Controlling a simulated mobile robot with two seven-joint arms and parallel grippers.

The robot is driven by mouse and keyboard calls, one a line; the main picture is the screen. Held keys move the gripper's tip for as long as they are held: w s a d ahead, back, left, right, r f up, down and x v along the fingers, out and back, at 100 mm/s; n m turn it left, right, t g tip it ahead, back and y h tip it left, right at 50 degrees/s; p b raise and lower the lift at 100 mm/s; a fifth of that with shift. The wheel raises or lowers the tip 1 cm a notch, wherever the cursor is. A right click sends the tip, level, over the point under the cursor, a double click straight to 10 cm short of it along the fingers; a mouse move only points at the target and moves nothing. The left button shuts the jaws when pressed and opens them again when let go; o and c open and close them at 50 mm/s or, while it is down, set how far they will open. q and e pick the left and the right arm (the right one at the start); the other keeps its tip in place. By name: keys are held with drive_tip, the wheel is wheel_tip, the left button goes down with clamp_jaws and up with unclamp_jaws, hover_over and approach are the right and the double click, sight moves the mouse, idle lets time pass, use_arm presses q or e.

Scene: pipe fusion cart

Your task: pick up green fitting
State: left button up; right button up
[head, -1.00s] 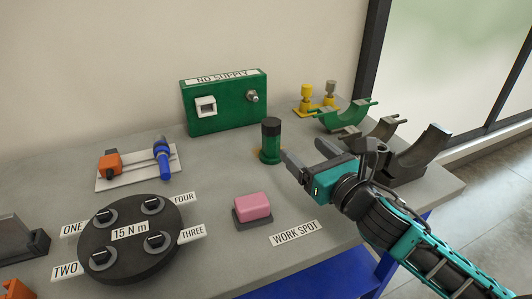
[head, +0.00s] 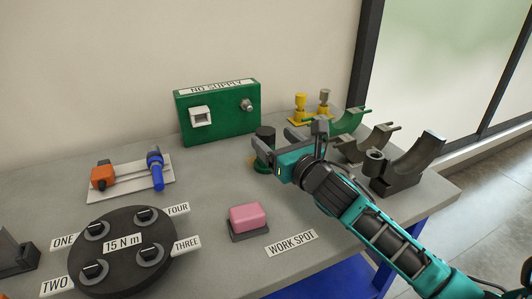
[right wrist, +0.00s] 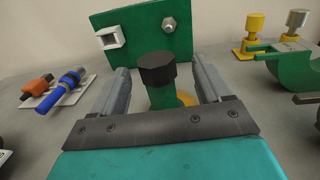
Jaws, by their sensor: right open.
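The green fitting (head: 264,148) is a short upright green cylinder with a black top, standing on the table in front of the green box. In the head view my right gripper (head: 275,140) partly covers it. In the right wrist view the fitting (right wrist: 160,82) stands between the two open fingers of my right gripper (right wrist: 162,85), with a visible gap on either side. The fingers are not closed on it. My left gripper is not in view.
The green "NO SUPPLY" box (head: 218,118) stands behind the fitting. Curved saddles (head: 415,165) and yellow fittings (head: 300,108) are to the right. A pink block (head: 247,217), a round black turntable (head: 122,262) and a white tray (head: 130,190) with orange and blue parts lie left and front.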

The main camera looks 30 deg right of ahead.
drive_tip(key=shift+w+a+r, duration=0.15)
drive_tip(key=shift+w, duration=0.85)
drive_tip(key=shift+w+a+r, duration=0.1)
drive_tip(key=shift+w+a, duration=0.05)
drive_tip(key=shift+w, duration=0.8)
drive_tip(key=c, duration=1.3)
clamp_jaws()
drive_tip(key=shift+r, duration=0.1)
